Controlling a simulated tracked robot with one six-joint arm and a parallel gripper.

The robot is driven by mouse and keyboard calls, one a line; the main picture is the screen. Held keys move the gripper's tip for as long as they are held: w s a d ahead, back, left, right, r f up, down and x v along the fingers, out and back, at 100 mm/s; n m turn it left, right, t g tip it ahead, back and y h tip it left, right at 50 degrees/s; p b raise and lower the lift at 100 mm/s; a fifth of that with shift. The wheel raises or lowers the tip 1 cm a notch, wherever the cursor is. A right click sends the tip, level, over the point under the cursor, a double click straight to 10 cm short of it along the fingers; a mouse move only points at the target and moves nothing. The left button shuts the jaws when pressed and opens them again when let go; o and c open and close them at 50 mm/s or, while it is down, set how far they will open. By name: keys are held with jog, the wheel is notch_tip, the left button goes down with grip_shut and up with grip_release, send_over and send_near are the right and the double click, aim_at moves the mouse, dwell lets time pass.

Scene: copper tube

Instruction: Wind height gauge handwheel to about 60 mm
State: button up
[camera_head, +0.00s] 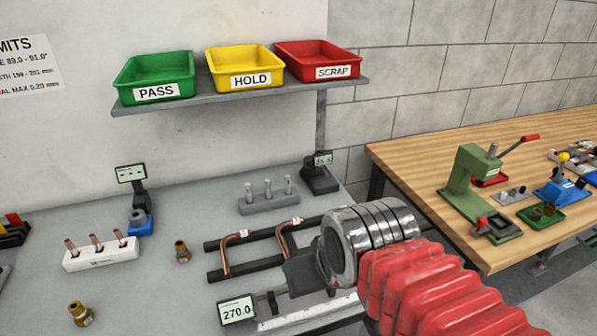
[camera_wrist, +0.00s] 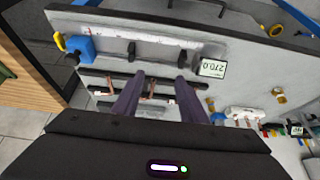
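My gripper (camera_wrist: 160,84) is open and empty in the wrist view, its two dark fingers well apart. In the head view its dark body (camera_head: 303,272) is over the bench's front right, partly hidden by my arm. A display (camera_head: 236,311) at the front edge reads 270.0; it also shows upside down in the wrist view (camera_wrist: 213,68), beside a rail with a blue block and yellow handle (camera_wrist: 80,48). A dark device with a small display (camera_head: 320,172) stands at the back right. I cannot tell for sure which is the height gauge; no handwheel is clear.
Bent copper tubes (camera_head: 285,248) lie on dark bars (camera_head: 258,263) beside my gripper. A white block (camera_head: 100,252) holding tubes, brass fittings (camera_head: 182,251) and a grey pin block (camera_head: 268,198) stand around. A shelf (camera_head: 235,94) carries coloured bins. A wooden table (camera_head: 420,165) is at right.

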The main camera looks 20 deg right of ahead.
jog(key=w+a+f+m+g+y, duration=0.15)
jog(key=w+a+y, duration=0.3)
jog(key=w, duration=0.55)
jog(key=m+t+y, duration=0.2)
jog(key=m+t, duration=0.7)
jog(key=t, duration=0.1)
send_near(305, 172)
jog(key=shift+w+d+f+h, duration=0.25)
jog(key=shift+w+d+f, duration=0.05)
jog(key=shift+w+f, duration=0.15)
jog(key=x, duration=1.4)
jog(key=shift+s+f, duration=0.1)
jog(key=shift+s, duration=0.05)
